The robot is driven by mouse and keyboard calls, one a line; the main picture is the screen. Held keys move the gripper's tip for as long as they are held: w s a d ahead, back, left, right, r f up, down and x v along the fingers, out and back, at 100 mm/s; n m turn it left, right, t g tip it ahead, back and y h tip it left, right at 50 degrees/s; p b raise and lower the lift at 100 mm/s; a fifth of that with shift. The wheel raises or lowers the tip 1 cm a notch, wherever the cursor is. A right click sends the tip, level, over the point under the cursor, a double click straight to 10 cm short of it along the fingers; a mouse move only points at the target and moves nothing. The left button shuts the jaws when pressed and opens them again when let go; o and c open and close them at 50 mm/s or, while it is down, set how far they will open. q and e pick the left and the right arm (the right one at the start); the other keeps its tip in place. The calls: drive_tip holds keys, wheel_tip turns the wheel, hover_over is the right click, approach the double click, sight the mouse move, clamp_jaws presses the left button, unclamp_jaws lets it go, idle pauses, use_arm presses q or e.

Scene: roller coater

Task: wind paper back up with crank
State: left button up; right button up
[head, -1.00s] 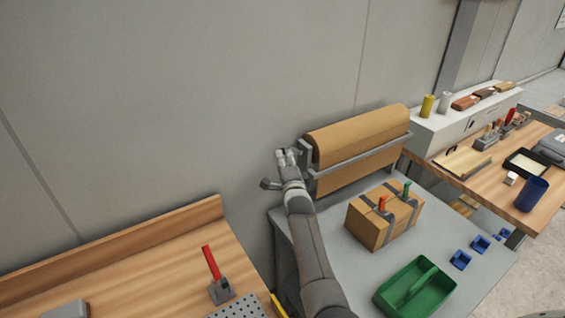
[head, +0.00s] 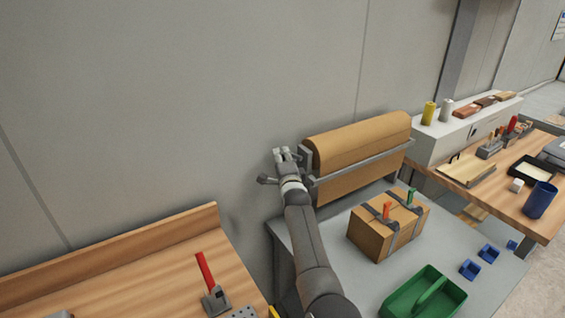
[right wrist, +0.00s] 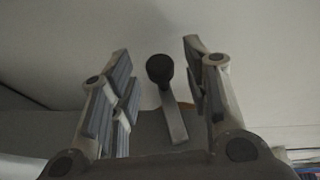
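A large roll of brown paper (head: 358,138) sits in a grey holder (head: 352,167) at the back of the grey table, and a flap of paper hangs below the holder's bar. My right gripper (head: 286,153) is just left of the holder's left end, close to the wall. In the right wrist view, the crank's dark round knob (right wrist: 159,68) and its grey arm (right wrist: 174,118) show between the two spread fingers. The fingers stand clear of the knob on both sides. In the head view I cannot make out the crank. My left gripper is not in view.
A strapped cardboard box (head: 388,226) stands in front of the roll, with a green tote (head: 424,297) and small blue bins (head: 470,268) nearby. A wooden bench (head: 150,262) with a red-handled clamp (head: 208,280) is at left. Another cluttered bench (head: 500,185) is at right.

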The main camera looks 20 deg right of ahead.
clamp_jaws()
drive_tip(key=shift+s+f+n+g+y+p, duration=0.1)
drive_tip(key=shift+s+f+n+g+p, duration=0.2)
drive_tip(key=shift+g+p, duration=0.7)
drive_tip(key=shift+s+f+n+g+y+p, duration=0.15)
drive_tip(key=shift+f+n+g+p, duration=0.15)
drive_tip(key=shift+g+p, duration=0.65)
drive_tip(key=shift+s+f+n+g+y+p, duration=0.1)
drive_tip(key=shift+s+f+n+g+p, duration=0.3)
drive_tip(key=shift+g, duration=0.95)
drive_tip(key=shift+w+r, duration=0.15)
drive_tip(key=shift+o, duration=0.4)
unclamp_jaws()
